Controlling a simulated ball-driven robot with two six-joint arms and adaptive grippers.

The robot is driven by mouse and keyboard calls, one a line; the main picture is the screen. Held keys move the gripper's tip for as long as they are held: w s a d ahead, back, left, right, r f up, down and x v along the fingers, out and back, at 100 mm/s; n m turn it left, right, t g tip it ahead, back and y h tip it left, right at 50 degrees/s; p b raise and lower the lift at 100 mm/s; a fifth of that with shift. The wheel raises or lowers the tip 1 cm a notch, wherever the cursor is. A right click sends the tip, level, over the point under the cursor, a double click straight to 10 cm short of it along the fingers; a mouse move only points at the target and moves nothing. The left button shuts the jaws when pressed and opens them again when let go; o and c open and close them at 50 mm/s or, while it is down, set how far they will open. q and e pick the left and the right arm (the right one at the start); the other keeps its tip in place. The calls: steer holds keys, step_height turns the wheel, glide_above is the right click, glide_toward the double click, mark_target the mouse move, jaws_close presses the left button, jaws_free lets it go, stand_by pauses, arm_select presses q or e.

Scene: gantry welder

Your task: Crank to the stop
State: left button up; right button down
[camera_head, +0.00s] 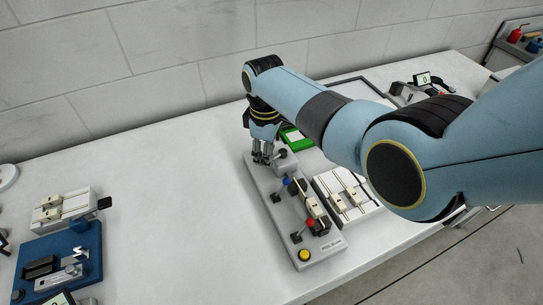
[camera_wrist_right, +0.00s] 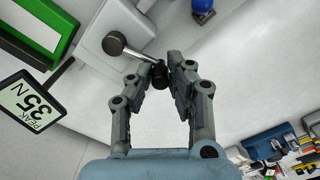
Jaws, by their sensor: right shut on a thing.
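A grey fixture base (camera_head: 292,225) stands on the white table, and at its far end is a raised block with a crank. In the wrist view the crank's dark round hub (camera_wrist_right: 113,43) sits on the pale block. A short metal arm (camera_wrist_right: 135,53) runs from it to a dark handle (camera_wrist_right: 158,76). My right gripper (camera_head: 263,158) is over the far left end of the base. In the wrist view its fingertips (camera_wrist_right: 164,66) are shut around the handle, partly hiding it. My left gripper is not in view.
Blue-knob (camera_head: 287,181) and red-knob (camera_head: 310,223) levers and a yellow button (camera_head: 304,255) lie along the base. A white railed fixture (camera_head: 343,190) stands to its right. A display reads PEAK 35 N (camera_wrist_right: 33,105).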

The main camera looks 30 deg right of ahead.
steer(key=w+m, duration=0.1)
steer(key=m, duration=0.1)
steer(key=w+m, duration=0.1)
steer(key=m, duration=0.1)
steer(key=shift+w+a+m+b, duration=0.1)
steer(key=shift+w+m+b, duration=0.05)
steer(key=shift+m+b, duration=0.2)
steer(key=w+m, duration=0.1)
steer(key=m, duration=0.1)
steer(key=m+b, duration=0.1)
steer(key=shift+w+d+m, duration=0.3)
steer(key=shift+w+m, duration=0.05)
steer(key=m, duration=0.1)
steer(key=w+d+m+b, duration=0.1)
steer(key=m, duration=0.1)
steer(key=shift+w, duration=0.15)
steer(key=shift+w+d+m+b, duration=0.15)
steer(key=shift+w+d+m, duration=0.15)
steer(key=shift+m, duration=0.7)
steer(key=shift+w+d+m+b, duration=0.15)
steer(key=shift+d+m, duration=0.2)
steer(key=shift+m, duration=0.65)
steer(key=c, duration=1.5)
jaws_free()
steer(key=shift+w, duration=0.1)
steer(key=shift+c, duration=0.2)
steer(key=shift+d, duration=0.1)
step_height(320, 180, up, 12)
